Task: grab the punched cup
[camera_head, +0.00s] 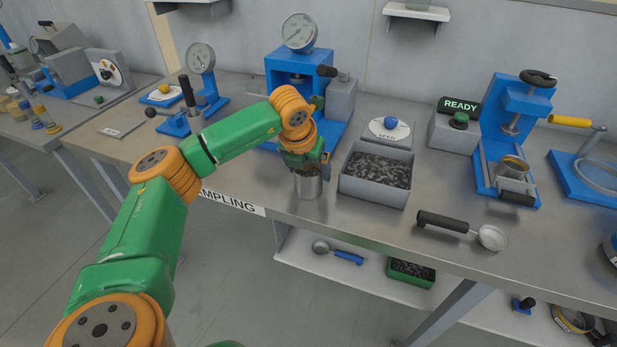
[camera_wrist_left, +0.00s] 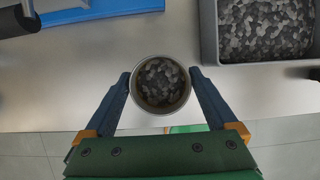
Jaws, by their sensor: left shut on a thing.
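A round metal cup (camera_head: 309,184) is at the front edge of the steel bench, left of the grey bin. My left gripper (camera_head: 308,165) is shut on the cup near its rim. In the left wrist view the cup (camera_wrist_left: 160,84) sits between the two dark blue fingers, one on each side, and holds dark grey granules. Any holes in its wall cannot be made out. Whether the cup touches the bench is unclear. My right gripper does not show.
The grey bin (camera_head: 371,202) of dark granules stands close on the right. A blue press with a gauge (camera_head: 299,33) stands behind. A black-handled scoop (camera_head: 457,226) lies front right. A shelf under the bench holds a blue-handled scoop (camera_head: 339,252) and a green tray (camera_head: 410,273).

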